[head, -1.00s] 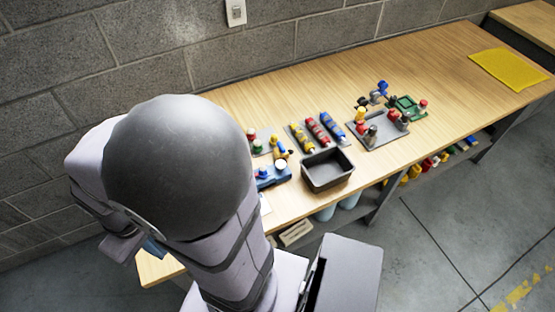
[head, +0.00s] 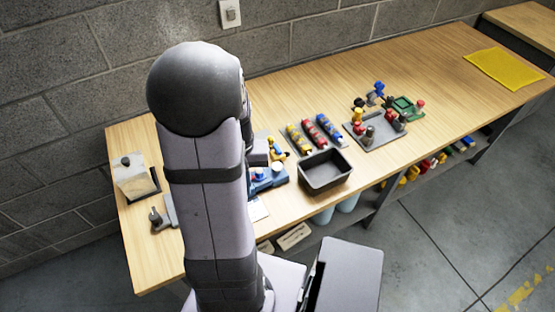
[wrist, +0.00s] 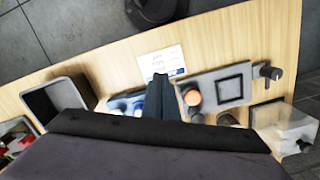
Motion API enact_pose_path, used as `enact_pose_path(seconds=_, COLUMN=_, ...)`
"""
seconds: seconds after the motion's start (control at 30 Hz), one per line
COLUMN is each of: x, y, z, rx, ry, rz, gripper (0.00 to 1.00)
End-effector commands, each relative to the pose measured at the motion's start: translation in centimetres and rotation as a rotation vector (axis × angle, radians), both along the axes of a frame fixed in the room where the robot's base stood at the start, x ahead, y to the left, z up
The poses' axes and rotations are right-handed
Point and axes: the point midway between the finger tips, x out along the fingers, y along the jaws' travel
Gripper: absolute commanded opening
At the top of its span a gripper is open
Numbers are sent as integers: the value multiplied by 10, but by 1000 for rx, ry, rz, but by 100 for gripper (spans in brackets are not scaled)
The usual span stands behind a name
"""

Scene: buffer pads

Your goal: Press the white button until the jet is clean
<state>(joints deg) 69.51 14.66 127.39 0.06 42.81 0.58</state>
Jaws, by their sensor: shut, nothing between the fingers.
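A blue device (head: 270,182) sits on the bench just right of my arm in the head view, partly hidden by it. A small light round top shows on it, too small to tell surely as the white button. In the wrist view the blue device (wrist: 122,104) lies just left of my fingers, partly covered by them. My gripper (wrist: 160,78) is shut and empty, its tips pointing over the bench beside the device. I cannot tell whether it touches anything. The gripper is hidden behind my arm in the head view. No jet can be made out.
A dark open bin (head: 325,187) stands right of the device. Beyond are racks of coloured parts (head: 315,133) and a grey tray (head: 383,144) with pegs. A clear box (head: 133,178) stands at the left end. A white card (wrist: 161,62) lies near the front edge.

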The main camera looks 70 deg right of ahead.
Motion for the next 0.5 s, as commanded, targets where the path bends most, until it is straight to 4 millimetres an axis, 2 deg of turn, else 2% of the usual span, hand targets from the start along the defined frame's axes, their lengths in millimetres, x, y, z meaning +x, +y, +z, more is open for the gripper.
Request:
enact_pose_path(seconds=0.03, x=-14, y=-23, z=-2, rx=-11, ry=-3, rz=-79, gripper=0)
enact_pose_path(seconds=0.1, x=-33, y=-54, z=1, rx=-30, ry=-6, rz=-191, gripper=0)
enact_pose_path(seconds=0.2, x=-51, y=-93, z=10, rx=-58, ry=-11, rz=-337, gripper=0)
enact_pose_path(seconds=0.33, x=-47, y=-137, z=35, rx=-104, ry=-24, rz=-489, gripper=0)
enact_pose_path(seconds=0.4, x=-44, y=-157, z=57, rx=-136, ry=-36, rz=-590, gripper=0)
enact_pose_path(seconds=0.5, x=-41, y=-172, z=82, rx=-151, ry=-44, rz=-751, gripper=0)
